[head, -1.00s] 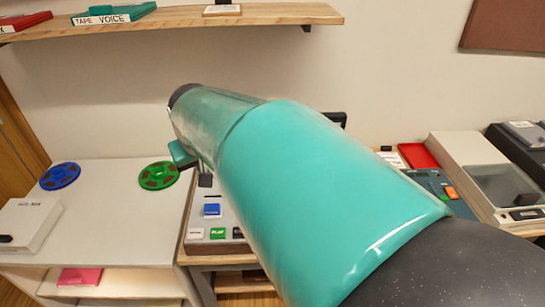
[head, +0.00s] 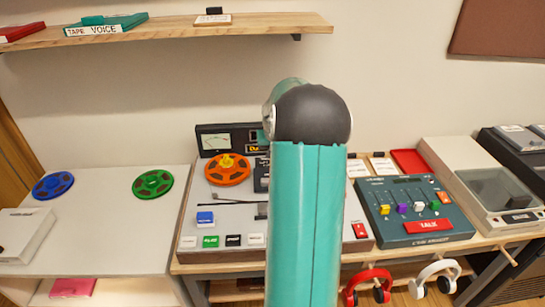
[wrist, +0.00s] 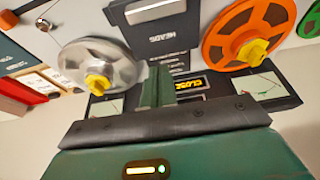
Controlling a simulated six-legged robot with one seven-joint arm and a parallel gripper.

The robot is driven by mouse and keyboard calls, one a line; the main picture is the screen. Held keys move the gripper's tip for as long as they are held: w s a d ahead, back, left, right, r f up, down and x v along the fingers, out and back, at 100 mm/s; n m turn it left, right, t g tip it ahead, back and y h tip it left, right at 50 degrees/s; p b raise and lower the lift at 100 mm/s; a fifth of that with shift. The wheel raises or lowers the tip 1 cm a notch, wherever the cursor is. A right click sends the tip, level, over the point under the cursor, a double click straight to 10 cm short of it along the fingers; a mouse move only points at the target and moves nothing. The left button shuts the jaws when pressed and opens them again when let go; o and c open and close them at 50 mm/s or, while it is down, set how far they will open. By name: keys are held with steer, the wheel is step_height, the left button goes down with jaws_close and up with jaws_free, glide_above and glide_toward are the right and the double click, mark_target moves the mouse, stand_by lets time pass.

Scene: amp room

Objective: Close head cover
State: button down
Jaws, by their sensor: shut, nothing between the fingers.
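The head cover (wrist: 150,40) is a dark panel marked HEADS, on the tape machine between the two reels in the wrist view. A dark edge of it (head: 262,176) shows beside my arm in the head view. Whether it is raised or flat is hard to tell. My gripper (wrist: 158,82) is shut and empty, its green fingers in front of the panel near a yellow-lettered label (wrist: 197,82). Contact cannot be made out. In the head view my arm hides the gripper and the middle of the tape machine (head: 215,240).
An orange reel (head: 228,170) and a silver reel (wrist: 95,65) flank the cover. A meter panel (head: 222,140) stands behind. A mixer (head: 415,208) is to the right. A wooden shelf (head: 200,32) hangs above.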

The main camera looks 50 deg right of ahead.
steer(key=x, duration=0.7)
steer(key=shift+w+f, duration=0.15)
steer(key=shift+f, duration=0.1)
steer(key=shift+s+a+f, duration=0.1)
steer(key=shift+s+a, duration=0.05)
steer(key=shift+s, duration=0.05)
steer(key=shift+s+a, duration=1.1)
steer(key=shift+a, duration=0.25)
steer(key=shift+a, duration=0.1)
